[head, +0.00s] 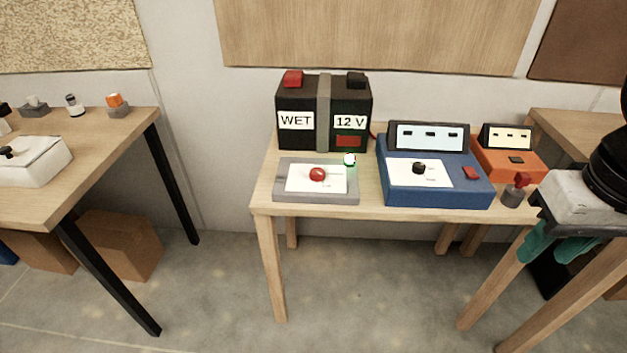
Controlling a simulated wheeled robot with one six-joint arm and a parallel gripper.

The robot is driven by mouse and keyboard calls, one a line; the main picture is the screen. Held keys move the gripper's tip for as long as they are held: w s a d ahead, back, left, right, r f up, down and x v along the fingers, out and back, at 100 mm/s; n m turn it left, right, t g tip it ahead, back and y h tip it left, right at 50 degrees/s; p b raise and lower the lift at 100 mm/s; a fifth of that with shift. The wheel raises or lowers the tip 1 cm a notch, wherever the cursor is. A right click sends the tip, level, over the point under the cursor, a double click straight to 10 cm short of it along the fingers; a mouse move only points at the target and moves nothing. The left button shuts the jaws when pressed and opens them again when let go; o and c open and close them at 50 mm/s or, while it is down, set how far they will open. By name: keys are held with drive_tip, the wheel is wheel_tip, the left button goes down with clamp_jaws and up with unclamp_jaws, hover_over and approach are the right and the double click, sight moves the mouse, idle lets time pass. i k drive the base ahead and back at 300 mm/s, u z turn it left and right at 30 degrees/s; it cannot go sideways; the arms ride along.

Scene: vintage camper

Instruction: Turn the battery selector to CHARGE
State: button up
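A grey box (280,192) with a white plate and a round red knob (318,174) sits at the front left of the wooden table. A blue unit (435,197) to its right has a black knob (419,168) on a white plate, a red switch (471,173) and a tilted display panel. Small print beside both knobs is too small to read, so I cannot tell which is the battery selector or where either knob points. A black battery (296,143) labelled WET and 12 V stands behind the grey box.
A small green light (349,159) glows between grey box and battery. An orange unit (510,163) and a small red-handled part (516,190) are at right. Floor before the table is clear.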

sight(315, 174)
drive_tip(key=k, duration=1.15)
drive_tip(key=u, duration=1.1)
drive_tip(key=i, duration=1.6)
drive_tip(key=z, duration=0.85)
drive_tip(key=i, duration=0.25)
drive_tip(key=z, duration=0.25)
